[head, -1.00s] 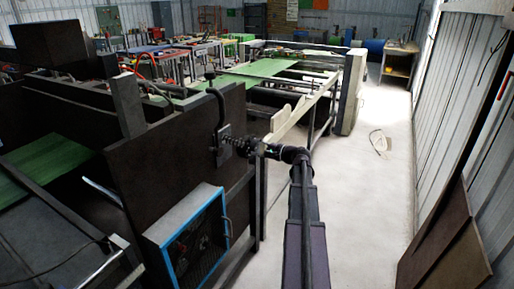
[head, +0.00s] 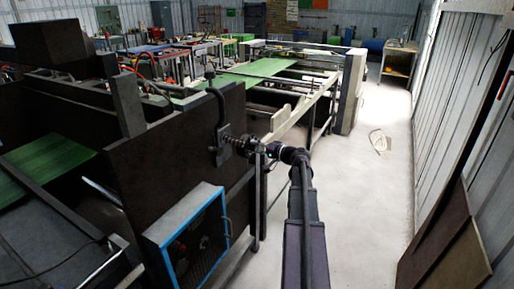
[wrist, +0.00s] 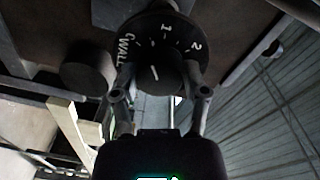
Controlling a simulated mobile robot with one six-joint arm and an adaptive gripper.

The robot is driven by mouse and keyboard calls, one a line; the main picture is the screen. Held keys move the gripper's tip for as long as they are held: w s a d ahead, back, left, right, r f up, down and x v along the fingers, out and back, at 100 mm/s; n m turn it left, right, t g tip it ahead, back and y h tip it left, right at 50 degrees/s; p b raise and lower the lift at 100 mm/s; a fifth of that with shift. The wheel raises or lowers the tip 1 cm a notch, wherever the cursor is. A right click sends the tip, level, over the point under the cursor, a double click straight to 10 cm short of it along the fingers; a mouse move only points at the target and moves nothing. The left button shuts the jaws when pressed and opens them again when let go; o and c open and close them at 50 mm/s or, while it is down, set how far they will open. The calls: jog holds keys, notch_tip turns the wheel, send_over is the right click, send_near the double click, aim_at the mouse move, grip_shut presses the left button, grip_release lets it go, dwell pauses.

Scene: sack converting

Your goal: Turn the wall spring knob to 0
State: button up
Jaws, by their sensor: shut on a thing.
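The wall spring knob (wrist: 157,76) is a dark round knob with a white pointer line, in the wrist view. It sits in front of a black dial (wrist: 148,30) with white ticks, "1", "2", the word "WALL" and a partly unclear mark beside it. The pointer tilts up and slightly left, to the left of the "1". My gripper (wrist: 160,82) is shut on the knob, one finger on each side. In the head view, my gripper (head: 258,149) is at the spring assembly (head: 238,144) on the dark machine panel; the knob is too small to read there.
A second dark round knob (wrist: 88,72) is close to the left finger in the wrist view. A blue-framed box (head: 188,240) stands below the panel.

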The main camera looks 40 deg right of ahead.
jog(key=shift+w+d+r, duration=0.1)
jog(key=shift+w+d, duration=0.05)
jog(key=o, duration=1.2)
jog(key=shift+c, duration=0.2)
jog(key=shift+a, duration=0.2)
